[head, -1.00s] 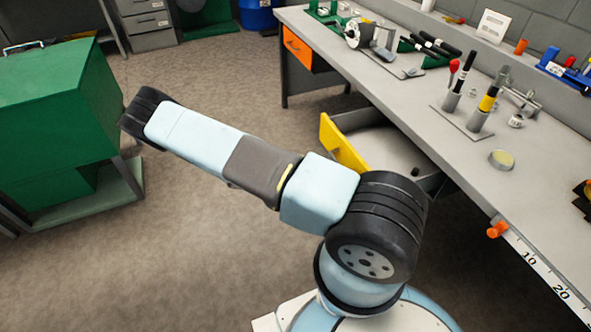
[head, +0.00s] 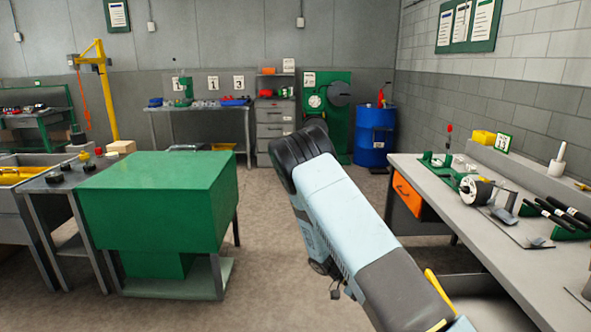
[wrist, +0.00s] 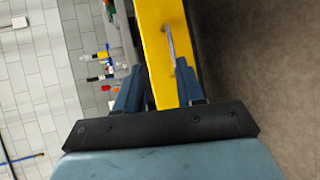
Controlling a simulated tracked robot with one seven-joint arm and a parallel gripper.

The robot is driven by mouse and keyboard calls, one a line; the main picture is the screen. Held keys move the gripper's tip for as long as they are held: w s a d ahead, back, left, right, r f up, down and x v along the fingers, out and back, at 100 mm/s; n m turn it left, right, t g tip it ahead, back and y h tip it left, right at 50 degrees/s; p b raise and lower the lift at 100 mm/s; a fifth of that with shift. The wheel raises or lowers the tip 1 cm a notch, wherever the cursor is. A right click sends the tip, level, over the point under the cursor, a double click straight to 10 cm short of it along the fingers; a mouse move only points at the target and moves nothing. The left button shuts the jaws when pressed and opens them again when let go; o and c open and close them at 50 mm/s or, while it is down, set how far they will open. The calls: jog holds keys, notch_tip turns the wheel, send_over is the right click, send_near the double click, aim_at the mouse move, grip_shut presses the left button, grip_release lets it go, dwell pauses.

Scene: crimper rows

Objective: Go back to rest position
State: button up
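My gripper (wrist: 159,66) shows in the wrist view with its two blue fingers apart and nothing seen held between them. Beyond the fingers is the yellow drawer front (wrist: 158,35) with a metal handle (wrist: 170,45). I cannot tell how far off it is. In the head view, my arm is raised and bent over the floor left of the bench. The yellow drawer front (head: 440,288) shows partly behind my arm, and the drawer stands pulled out under the bench. My fingers are not clear in the head view.
The grey workbench (head: 437,190) with an orange drawer (head: 407,196) and tools is on the right. A green cabinet (head: 160,205) stands on the left. A blue barrel (head: 375,137) and a green machine are at the back. Bare floor (head: 268,240) lies between cabinet and bench.

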jog(key=s+r+n+t+y, duration=0.1)
jog(key=s+r+t+y, duration=0.3)
jog(key=r, duration=0.9)
jog(key=s+r+n+t+y, duration=0.15)
jog(key=r+y, duration=0.35)
jog(key=r, duration=0.7)
jog(key=s+a+r+n+t+y, duration=0.1)
jog(key=s+r+n+t+y, duration=0.1)
jog(key=s+r+t, duration=0.6)
jog(key=s+r+n, duration=0.1)
jog(key=s+r, duration=0.6)
jog(key=s, duration=0.1)
jog(key=shift+s+a+r+t+y, duration=0.2)
jog(key=shift+s+a+t+y, duration=0.1)
jog(key=shift+a+t+y, duration=0.1)
